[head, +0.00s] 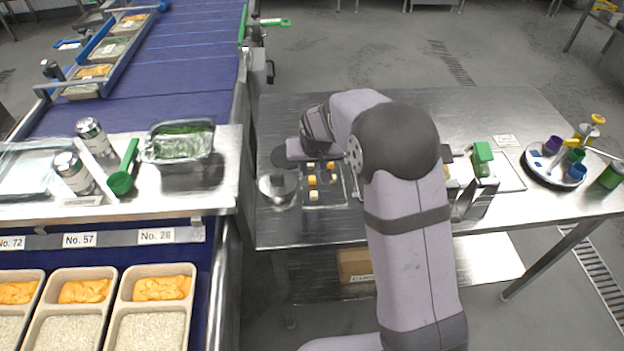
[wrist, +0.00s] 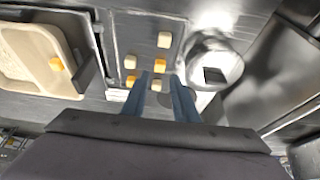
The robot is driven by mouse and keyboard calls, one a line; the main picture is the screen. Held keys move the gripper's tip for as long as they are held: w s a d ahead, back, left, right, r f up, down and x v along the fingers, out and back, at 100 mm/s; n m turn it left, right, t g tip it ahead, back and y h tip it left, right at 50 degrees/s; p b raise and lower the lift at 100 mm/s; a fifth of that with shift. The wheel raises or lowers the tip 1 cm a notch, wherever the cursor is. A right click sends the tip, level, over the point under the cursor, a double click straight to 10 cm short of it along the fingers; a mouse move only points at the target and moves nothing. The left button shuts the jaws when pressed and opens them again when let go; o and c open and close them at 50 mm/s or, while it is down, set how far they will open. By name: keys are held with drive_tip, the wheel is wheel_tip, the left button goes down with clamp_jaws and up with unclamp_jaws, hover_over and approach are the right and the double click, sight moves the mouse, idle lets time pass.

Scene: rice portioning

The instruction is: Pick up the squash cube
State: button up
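Orange squash cubes and cream cubes lie on a metal tray (head: 342,204) in the head view. One orange squash cube (head: 312,180) is left of the tray's middle; a cream cube (head: 314,196) is nearer the front. In the wrist view, an orange squash cube (wrist: 131,80) lies just left of my left finger, and another squash cube (wrist: 160,66) shows just beyond the fingertips. My gripper (wrist: 160,77) is open, its two blue-grey fingers apart. A cream cube (wrist: 156,85) shows between them, apparently ungripped. My arm hides the fingertips in the head view.
A round metal bowl (wrist: 222,62) stands right of the cubes in the wrist view. A tan tray (wrist: 28,58) at left holds an orange cube. In the head view, a conveyor (head: 180,80) lies left and a paint-like caddy (head: 553,176) far right.

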sight(312, 178)
drive_tip(key=shift+p+x, duration=1.45)
drive_tip(key=shift+x, duration=1.65)
clamp_jaws()
